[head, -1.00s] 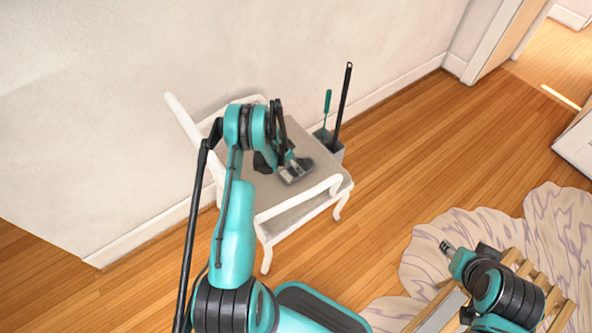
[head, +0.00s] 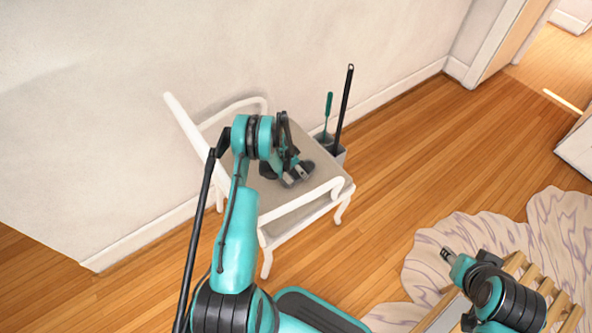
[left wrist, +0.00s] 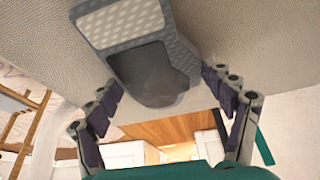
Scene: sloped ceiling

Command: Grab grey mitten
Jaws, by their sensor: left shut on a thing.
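The grey mitten (left wrist: 152,75) shows in the left wrist view, with a dark smooth part and a paler quilted cuff. It lies at the seat of the white chair (head: 349,184). I cannot tell if the mitten is clear of the seat. My right gripper (head: 447,254) is away at the lower right, too small to read its fingers.
A grey holder (head: 340,154) with a black pole (head: 344,105) and a green-handled tool (head: 328,110) stands behind the chair by the wall. A pale patterned rug (head: 425,262) lies at the lower right, with slatted wood on it. Wood floor to the chair's right is clear.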

